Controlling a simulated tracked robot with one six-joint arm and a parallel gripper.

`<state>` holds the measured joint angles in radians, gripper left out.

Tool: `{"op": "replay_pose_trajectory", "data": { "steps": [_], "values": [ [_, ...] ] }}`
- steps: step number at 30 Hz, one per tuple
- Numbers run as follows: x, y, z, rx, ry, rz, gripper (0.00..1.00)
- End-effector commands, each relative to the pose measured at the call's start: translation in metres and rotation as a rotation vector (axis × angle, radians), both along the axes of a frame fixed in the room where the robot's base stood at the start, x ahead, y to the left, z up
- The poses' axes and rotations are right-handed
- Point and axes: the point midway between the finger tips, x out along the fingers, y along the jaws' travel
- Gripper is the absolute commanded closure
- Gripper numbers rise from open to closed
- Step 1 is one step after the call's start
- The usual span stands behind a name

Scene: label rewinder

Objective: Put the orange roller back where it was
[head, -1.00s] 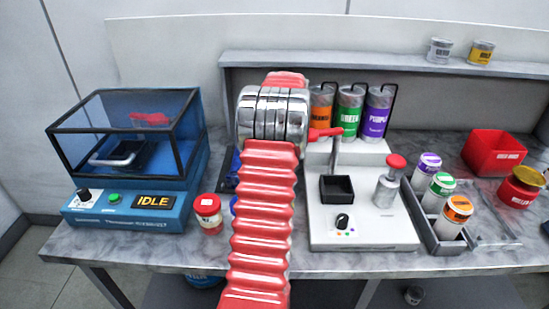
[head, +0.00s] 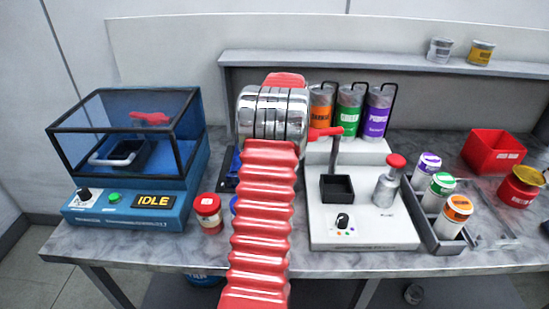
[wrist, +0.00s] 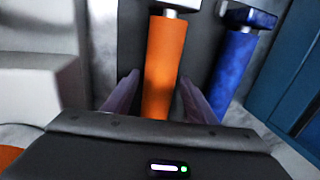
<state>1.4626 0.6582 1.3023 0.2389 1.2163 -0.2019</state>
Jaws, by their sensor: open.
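The orange roller (wrist: 166,60) stands between the two dark fingers of my gripper (wrist: 158,85) in the wrist view. The fingers are open, one on each side of it, and I see no clear grip on it. A pale metal pin shows at the roller's far end, against a dark grey backing. A blue roller (wrist: 236,72) lies to its right with a similar metal pin and a dark blue block at its end. The near end of the orange roller is hidden by my gripper body. In the head view my arm hides the gripper and the orange roller.
A blue machine marked IDLE (head: 152,201) stands left on the bench (head: 130,247). A red-lidded jar (head: 208,212) is beside it. A white machine (head: 362,232) with a black cup stands right of my arm. A blue panel (wrist: 285,75) is close on the right in the wrist view.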

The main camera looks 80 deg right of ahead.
Motion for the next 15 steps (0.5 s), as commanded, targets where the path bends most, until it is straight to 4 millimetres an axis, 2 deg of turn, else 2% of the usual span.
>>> {"op": "replay_pose_trajectory", "data": {
  "steps": [7, 15],
  "values": [
    [-0.004, -0.001, 0.015, -0.001, 0.002, -0.001, 0.45],
    [-0.014, -0.003, 0.057, -0.001, 0.002, -0.002, 0.45]
  ]
}}
